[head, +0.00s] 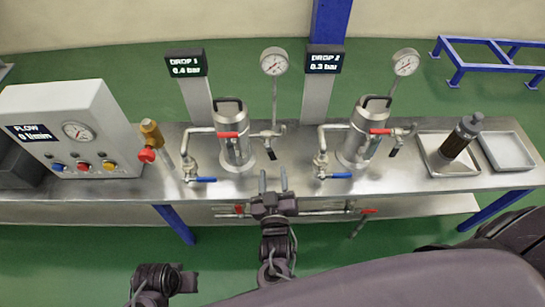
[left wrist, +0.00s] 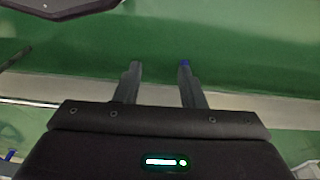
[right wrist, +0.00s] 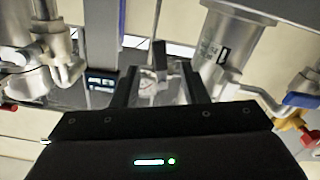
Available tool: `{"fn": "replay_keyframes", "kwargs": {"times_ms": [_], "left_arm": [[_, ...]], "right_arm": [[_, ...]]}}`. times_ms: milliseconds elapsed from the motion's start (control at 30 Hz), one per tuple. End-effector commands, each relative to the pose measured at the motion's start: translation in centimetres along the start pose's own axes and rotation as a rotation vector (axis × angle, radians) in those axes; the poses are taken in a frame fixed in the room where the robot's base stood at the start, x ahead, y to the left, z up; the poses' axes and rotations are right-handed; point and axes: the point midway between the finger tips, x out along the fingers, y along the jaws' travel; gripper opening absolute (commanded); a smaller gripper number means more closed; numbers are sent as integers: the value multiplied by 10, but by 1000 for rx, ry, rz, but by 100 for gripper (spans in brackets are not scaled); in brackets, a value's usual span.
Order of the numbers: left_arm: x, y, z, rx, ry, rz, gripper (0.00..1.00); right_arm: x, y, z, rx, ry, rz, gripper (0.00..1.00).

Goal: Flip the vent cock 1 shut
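At the DROP 1 station (head: 187,66), the steel vessel (head: 232,150) has a red lever (head: 228,134), a blue lever (head: 202,179) and a black lever (head: 270,153). No label marks which is vent cock 1; the black lever hangs down from the pipe right of the vessel. My right gripper (head: 273,182) is open and empty, just in front of and below that black lever. In the right wrist view, its fingers (right wrist: 158,85) point toward a dark lever (right wrist: 160,54) lying between them. My left gripper (left wrist: 160,75) is open and empty above the green floor.
The DROP 2 vessel (head: 360,145) with similar levers stands to the right. A flow box (head: 60,105) and a brass regulator (head: 150,135) are on the left. Trays (head: 508,150) lie at the right end. A rail with red levers runs under the bench's front edge.

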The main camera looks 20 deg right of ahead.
Motion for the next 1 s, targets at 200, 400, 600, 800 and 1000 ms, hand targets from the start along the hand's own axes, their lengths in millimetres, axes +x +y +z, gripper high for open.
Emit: {"fn": "replay_keyframes", "kwargs": {"times_ms": [200, 400, 600, 800, 1000], "left_arm": [[-10, 1, -1, 4, -1, 1, 36], [-18, 2, -1, 7, -4, 2, 36], [-21, 3, -1, 8, -7, 2, 36], [-21, 3, -1, 8, -7, 3, 36], [-21, 3, -1, 8, -7, 2, 36]], "right_arm": [[37, 0, 0, 1, 2, 1, 40], [60, 0, 0, 1, -1, -1, 40], [66, 0, 0, 3, -2, -1, 40], [66, 0, 0, 2, -3, -2, 35], [66, 0, 0, 2, -3, -2, 9]]}}
